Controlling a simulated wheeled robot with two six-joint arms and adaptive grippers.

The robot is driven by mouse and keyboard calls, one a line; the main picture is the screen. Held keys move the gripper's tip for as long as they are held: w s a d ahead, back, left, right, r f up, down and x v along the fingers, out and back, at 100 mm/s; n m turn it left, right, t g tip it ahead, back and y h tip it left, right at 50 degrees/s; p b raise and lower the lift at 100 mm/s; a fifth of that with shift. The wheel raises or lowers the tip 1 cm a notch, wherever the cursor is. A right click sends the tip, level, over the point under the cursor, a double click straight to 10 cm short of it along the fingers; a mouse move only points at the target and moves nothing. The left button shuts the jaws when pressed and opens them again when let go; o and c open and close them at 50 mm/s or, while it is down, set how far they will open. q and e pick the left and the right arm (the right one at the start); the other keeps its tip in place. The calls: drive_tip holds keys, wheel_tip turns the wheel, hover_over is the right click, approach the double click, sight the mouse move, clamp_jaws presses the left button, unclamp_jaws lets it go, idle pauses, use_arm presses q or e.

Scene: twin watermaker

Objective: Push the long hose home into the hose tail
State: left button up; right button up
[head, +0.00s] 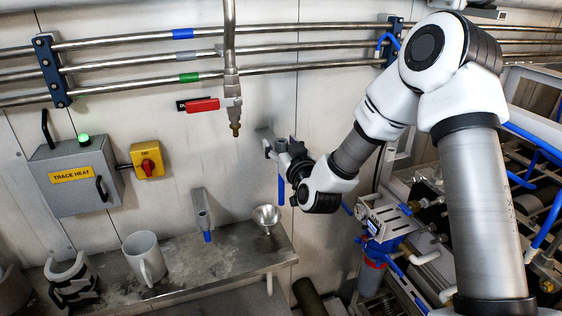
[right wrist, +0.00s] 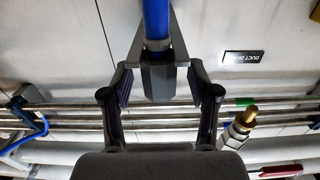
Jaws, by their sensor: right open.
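The long blue hose (head: 281,189) hangs upright against the wall, below my right gripper. In the right wrist view, the blue hose (right wrist: 155,18) runs from a dark grey hexagonal collar (right wrist: 158,78) in a grey wall bracket (right wrist: 181,47). My right gripper (head: 276,150) is at this collar. Its two fingers (right wrist: 158,88) stand open on either side of the collar, with visible gaps. The brass hose tail (head: 235,129) points down from the vertical pipe, left of the gripper; it also shows in the right wrist view (right wrist: 246,115). My left gripper is out of view.
A red valve handle (head: 202,105) sits beside the pipe above the hose tail. Below is a metal shelf (head: 180,278) with a white mug (head: 140,262), a funnel (head: 266,216) and a grey holder with a blue-ended piece (head: 207,237). Pipes and machinery (head: 385,222) stand at right.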

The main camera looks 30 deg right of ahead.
drive_tip(key=shift+w+f, duration=0.1)
clamp_jaws()
